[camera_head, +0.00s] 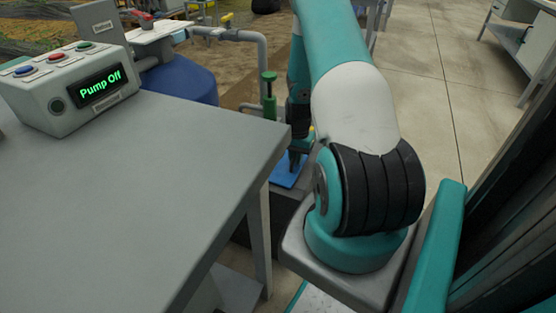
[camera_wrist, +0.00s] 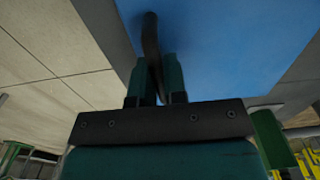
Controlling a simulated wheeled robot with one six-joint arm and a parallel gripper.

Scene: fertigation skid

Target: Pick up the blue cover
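The blue cover (camera_head: 288,172) lies flat low down beyond the table's right edge in the head view, partly hidden by my arm. In the wrist view the blue cover (camera_wrist: 225,40) fills the upper middle, with a dark curved handle (camera_wrist: 151,42) on it. My gripper (camera_wrist: 156,75) has its two green fingers close together on either side of the handle, with little or no gap, and looks shut on it. In the head view my gripper (camera_head: 296,152) is small and dark, down at the cover.
A grey table (camera_head: 130,180) takes up the left, with a control box (camera_head: 75,85) reading "Pump Off". A green valve (camera_head: 269,92) on grey pipework and a blue tank (camera_head: 182,78) stand behind. Open floor lies to the right.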

